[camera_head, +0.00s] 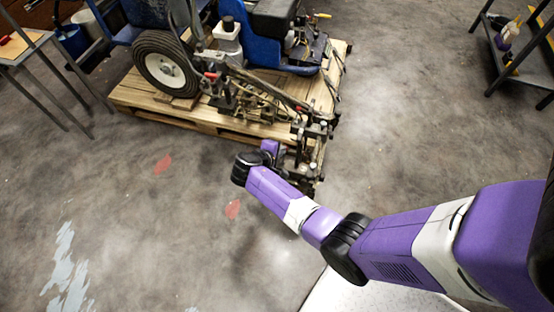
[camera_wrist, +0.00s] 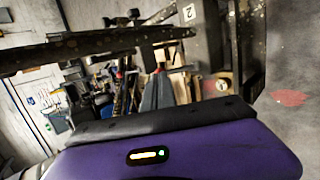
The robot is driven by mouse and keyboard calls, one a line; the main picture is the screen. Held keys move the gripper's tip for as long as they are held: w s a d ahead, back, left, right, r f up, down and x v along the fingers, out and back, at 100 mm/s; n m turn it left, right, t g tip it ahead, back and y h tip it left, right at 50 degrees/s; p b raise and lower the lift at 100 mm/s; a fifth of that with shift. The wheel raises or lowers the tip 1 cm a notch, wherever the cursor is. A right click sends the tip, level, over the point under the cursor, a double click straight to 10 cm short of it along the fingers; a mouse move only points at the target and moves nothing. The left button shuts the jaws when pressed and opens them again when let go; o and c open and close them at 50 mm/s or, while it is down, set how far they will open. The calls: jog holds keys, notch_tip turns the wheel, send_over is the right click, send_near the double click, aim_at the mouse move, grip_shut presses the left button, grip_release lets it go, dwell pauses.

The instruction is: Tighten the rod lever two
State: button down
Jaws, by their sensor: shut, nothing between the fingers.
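The line striper (camera_head: 225,90), with a blue body and a black tyre, stands on a wooden pallet. Its rod and clamp assembly (camera_head: 312,130) sticks out at the pallet's front right, beside my wrist. In the wrist view a grey metal post with a "2" label (camera_wrist: 188,13) stands close, right of centre; a "1" label (camera_wrist: 222,86) shows lower down. A dark, worn bar (camera_wrist: 80,48) crosses the upper left. I cannot clearly make out lever two itself. My gripper (camera_wrist: 157,76) appears shut and empty, pointing in below the bar; the head view mostly hides its fingers.
The pallet (camera_head: 180,123) lies on a stained grey floor (camera_head: 120,220) with red and pale patches. A metal-legged table (camera_head: 35,50) is at the far left and a dark rack (camera_head: 515,65) at the upper right. The floor in front of the pallet is clear.

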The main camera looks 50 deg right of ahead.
jog(key=shift+w+d, duration=0.1)
jog(key=shift+d, duration=0.2)
dwell(0.4)
